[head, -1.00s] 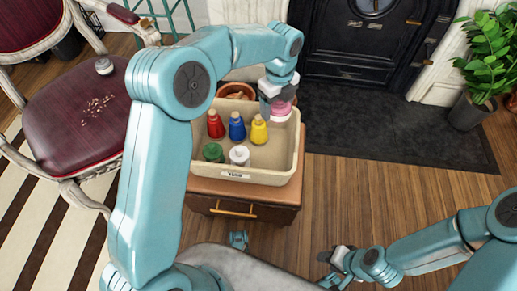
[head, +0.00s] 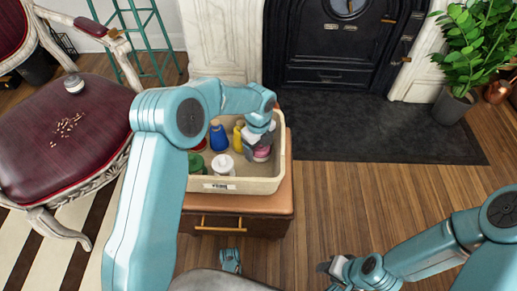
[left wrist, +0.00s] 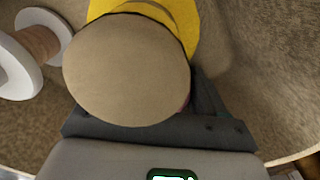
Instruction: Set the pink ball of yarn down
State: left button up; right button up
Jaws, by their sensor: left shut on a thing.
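The pink ball of yarn (head: 262,153) is in my left gripper (head: 259,143), low inside the right part of the beige bin (head: 252,187) in the head view. The gripper covers its upper part. I cannot tell if it touches the bin floor.
The bin also holds a blue cone (head: 218,137), a green piece (head: 196,163) and a white spool (head: 223,165), also in the left wrist view (left wrist: 17,67). The bin stands on a wooden cabinet (head: 215,224). A red chair (head: 60,140) is at left.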

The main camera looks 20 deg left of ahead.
pick_arm(q)
jog(key=shift+r, duration=0.15)
jog(key=o, duration=1.1)
jog(key=shift+c, duration=0.2)
notch_tip(320, 180, up, 12)
jog(key=p, duration=0.4)
